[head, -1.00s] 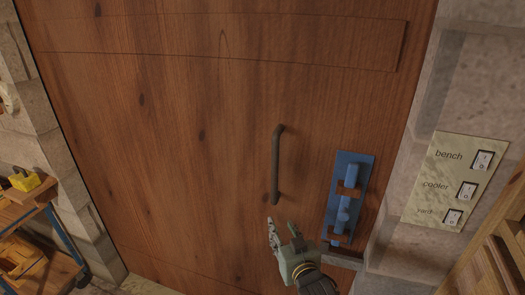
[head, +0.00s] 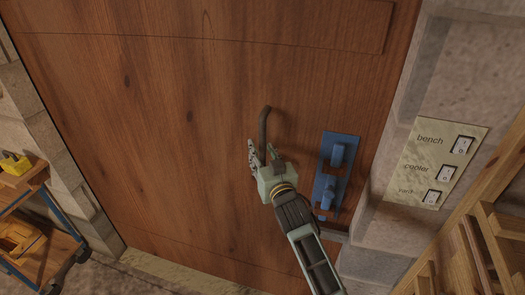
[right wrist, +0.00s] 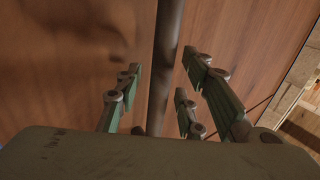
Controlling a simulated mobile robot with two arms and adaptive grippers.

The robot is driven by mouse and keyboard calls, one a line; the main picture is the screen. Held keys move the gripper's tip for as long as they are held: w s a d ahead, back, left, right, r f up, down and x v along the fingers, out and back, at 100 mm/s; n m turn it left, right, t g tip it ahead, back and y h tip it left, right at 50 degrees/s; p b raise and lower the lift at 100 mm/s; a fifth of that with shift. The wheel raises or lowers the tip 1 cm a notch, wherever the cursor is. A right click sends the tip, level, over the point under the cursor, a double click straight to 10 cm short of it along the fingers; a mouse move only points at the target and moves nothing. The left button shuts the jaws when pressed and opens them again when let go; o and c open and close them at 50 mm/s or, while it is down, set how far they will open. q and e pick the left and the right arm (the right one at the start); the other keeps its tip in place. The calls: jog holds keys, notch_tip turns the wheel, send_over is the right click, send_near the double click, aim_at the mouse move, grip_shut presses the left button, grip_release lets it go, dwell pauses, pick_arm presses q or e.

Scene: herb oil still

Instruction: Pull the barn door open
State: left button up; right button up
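The brown wooden barn door (head: 160,110) fills most of the head view and looks closed. Its dark bar handle (head: 264,125) stands upright on the right part of the door. My right gripper (head: 262,150) is at the lower part of the handle and hides its lower end. In the right wrist view, the handle (right wrist: 165,60) runs between the spread fingers of my right gripper (right wrist: 163,85), with a gap on both sides. A blue latch plate (head: 327,180) with a blue bolt is on the door, right of the handle. My left gripper is not in view.
A stone wall (head: 405,70) stands right of the door, with a panel of switches (head: 438,165) labelled bench, cooler and one more. Wooden slatted framing (head: 485,235) is at the lower right. A blue-framed cart (head: 42,205) with a yellow item (head: 15,163) stands at the left.

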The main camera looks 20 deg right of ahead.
grip_shut()
dwell(0.4)
